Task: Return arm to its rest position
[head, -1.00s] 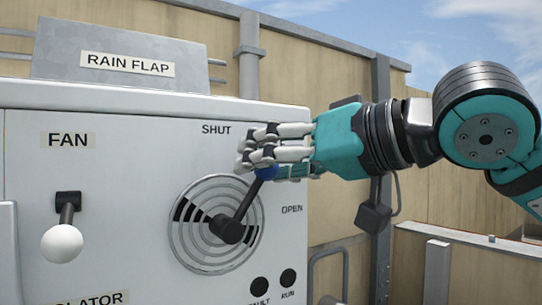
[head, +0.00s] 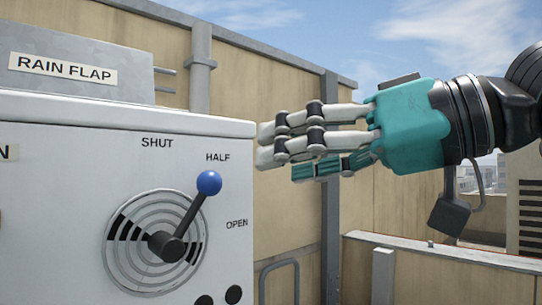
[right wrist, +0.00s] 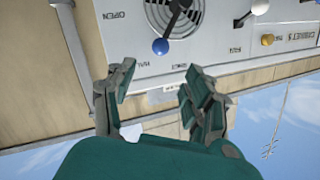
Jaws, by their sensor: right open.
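My right gripper (head: 318,148) is in the right half of the head view, in front of the tan wall and to the right of the grey cabinet (head: 60,220). Its fingers are apart and hold nothing. A lever with a blue knob (head: 209,183) stands on the cabinet's round dial, pointing up and right toward the HALF label. The gripper is clear of the knob. In the right wrist view the open fingers (right wrist: 155,100) show with the blue knob (right wrist: 160,46) beyond them. My left gripper is not in view.
The RAIN FLAP panel (head: 75,68) stands on top of the cabinet. A tan wall (head: 290,220) with a grey pipe (head: 200,60) is behind. A low parapet (head: 450,260) runs at the lower right. Open sky is above right.

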